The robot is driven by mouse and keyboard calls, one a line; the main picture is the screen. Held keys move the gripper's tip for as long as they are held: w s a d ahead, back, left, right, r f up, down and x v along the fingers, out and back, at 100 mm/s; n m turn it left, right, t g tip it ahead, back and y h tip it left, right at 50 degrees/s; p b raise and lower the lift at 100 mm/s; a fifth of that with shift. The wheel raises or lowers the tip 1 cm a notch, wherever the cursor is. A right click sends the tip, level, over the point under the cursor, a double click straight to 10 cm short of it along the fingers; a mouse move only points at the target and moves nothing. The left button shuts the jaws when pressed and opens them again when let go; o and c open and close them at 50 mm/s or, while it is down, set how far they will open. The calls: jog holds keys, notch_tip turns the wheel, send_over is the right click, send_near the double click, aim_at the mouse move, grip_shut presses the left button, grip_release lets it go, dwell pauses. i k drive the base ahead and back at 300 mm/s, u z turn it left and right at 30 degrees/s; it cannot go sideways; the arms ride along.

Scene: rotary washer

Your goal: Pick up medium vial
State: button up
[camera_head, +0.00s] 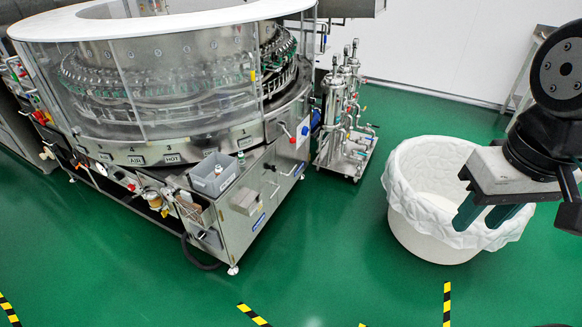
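A small vial (241,158) with a whitish top stands on the steel ledge of the washer, just right of a grey bin. Another small vial-like item (218,170) shows at the grey bin (212,175); I cannot tell its size or whether it is inside. Which of these is the medium vial is too small to tell. My gripper (485,214) is at the right, far from the ledge, in front of the white lined tub. Its two dark green fingers point down and stand apart, with nothing between them.
The large round washer (160,145) with clear panels fills the left. Steel filter cylinders on a cart (345,120) stand right of it. The white lined tub (425,215) stands below my gripper. The green floor between washer and tub is clear, with yellow-black tape marks.

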aim_at(241, 159)
jog(key=u, duration=0.05)
jog(key=i, duration=1.3)
jog(key=u, duration=1.2)
jog(key=i, duration=0.75)
jog(key=u, duration=0.6)
